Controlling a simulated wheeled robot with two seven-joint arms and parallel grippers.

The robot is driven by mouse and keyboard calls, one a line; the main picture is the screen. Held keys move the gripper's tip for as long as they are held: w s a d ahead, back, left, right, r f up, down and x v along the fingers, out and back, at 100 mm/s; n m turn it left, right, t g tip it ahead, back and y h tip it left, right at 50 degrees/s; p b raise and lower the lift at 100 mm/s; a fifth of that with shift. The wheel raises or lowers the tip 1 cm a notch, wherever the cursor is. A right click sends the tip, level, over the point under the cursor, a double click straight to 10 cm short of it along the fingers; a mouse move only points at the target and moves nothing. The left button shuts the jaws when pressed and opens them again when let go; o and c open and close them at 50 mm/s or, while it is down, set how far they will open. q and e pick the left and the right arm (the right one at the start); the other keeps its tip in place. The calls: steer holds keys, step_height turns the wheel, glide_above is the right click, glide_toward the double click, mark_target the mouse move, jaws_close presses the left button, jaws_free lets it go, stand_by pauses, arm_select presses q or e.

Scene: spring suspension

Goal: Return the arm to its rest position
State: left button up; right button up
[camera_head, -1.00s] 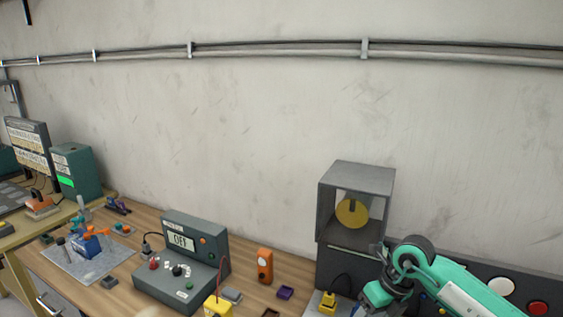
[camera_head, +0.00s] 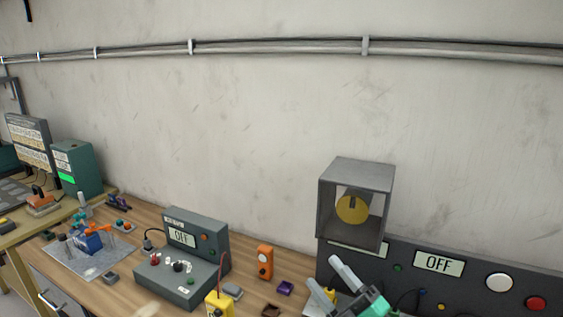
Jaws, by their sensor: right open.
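My right gripper (camera_head: 323,271) is at the lower right, with two pale fingers spread apart on a teal body. The rest of my right arm runs out of the bottom of the picture. My left gripper is not in view.
A grey tester (camera_head: 197,240) reading OFF stands on the wooden bench (camera_head: 150,212). An orange meter (camera_head: 265,262), a yellow device (camera_head: 217,304) and a purple part (camera_head: 285,288) are left of my gripper.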

steer(key=s+d+f+m+g+h, duration=0.2)
steer(key=s+d+f+m+h, duration=0.1)
steer(key=d+f+m+h, duration=0.5)
steer(key=s+d+f+m+g+h, duration=0.25)
steer(key=d+f+m+h, duration=0.35)
steer(key=f+m+h, duration=0.3)
steer(key=s+f+m+g+y, duration=0.1)
steer(key=s+f+m+g, duration=0.1)
steer(key=s+f+g, duration=0.6)
steer(key=s+f+m+g+y, duration=0.15)
steer(key=s+f, duration=0.25)
steer(key=s, duration=0.9)
step_height(320, 180, down, 38)
steer(key=g+b, duration=0.2)
steer(key=b, duration=0.4)
steer(key=s+d+f+b, duration=0.3)
steer(key=s+f+b, duration=0.1)
steer(key=s+f, duration=1.5)
step_height(320, 180, down, 4)
steer(key=shift+d+r+n+g, duration=0.1)
steer(key=shift+d+n+g, duration=0.05)
steer(key=shift+n+g, duration=0.3)
